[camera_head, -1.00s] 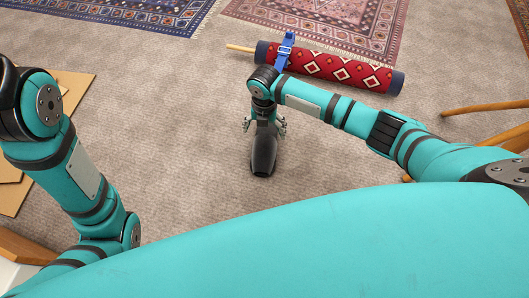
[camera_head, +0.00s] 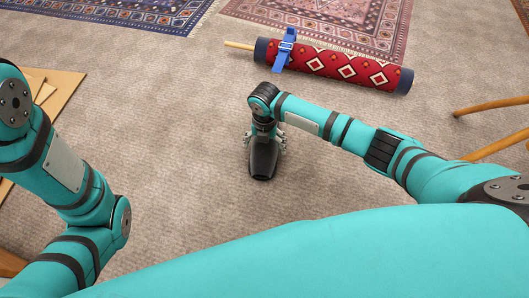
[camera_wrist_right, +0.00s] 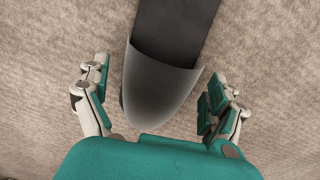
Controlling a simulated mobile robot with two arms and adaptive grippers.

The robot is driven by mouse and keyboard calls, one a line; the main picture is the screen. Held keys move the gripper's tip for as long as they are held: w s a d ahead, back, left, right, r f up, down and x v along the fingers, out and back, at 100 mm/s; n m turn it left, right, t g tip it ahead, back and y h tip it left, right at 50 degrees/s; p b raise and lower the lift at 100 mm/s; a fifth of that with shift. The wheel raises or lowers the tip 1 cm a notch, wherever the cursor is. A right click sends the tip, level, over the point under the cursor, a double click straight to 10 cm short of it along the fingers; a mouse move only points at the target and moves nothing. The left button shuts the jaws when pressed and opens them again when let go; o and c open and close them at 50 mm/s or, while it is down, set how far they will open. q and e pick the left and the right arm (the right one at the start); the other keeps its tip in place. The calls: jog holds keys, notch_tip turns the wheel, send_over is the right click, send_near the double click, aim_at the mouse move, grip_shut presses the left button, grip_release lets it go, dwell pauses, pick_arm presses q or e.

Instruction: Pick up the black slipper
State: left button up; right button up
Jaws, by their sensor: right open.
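The black slipper (camera_head: 262,160) lies on the carpet below my right gripper (camera_head: 265,141) in the head view. Its far part is hidden under my wrist. In the right wrist view the slipper (camera_wrist_right: 165,78) shows its rounded toe cover close to the palm, with the flat dark sole running away to the top edge. My right gripper's fingers are open, one on each side of the slipper, with carpet showing between each finger and it. My left arm shows at the left of the head view, but its gripper is not in view.
A rolled red rug (camera_head: 340,66) with a blue strap (camera_head: 285,48) lies beyond my right gripper. Patterned rugs (camera_head: 330,18) lie at the back. Cardboard (camera_head: 62,88) lies at the left. Wooden legs (camera_head: 490,105) stand at the right. Carpet around the slipper is clear.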

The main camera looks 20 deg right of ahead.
jog(key=shift+r, duration=0.1)
jog(key=c, duration=1.4)
jog(key=shift+c, duration=0.3)
jog(key=shift+r, duration=0.15)
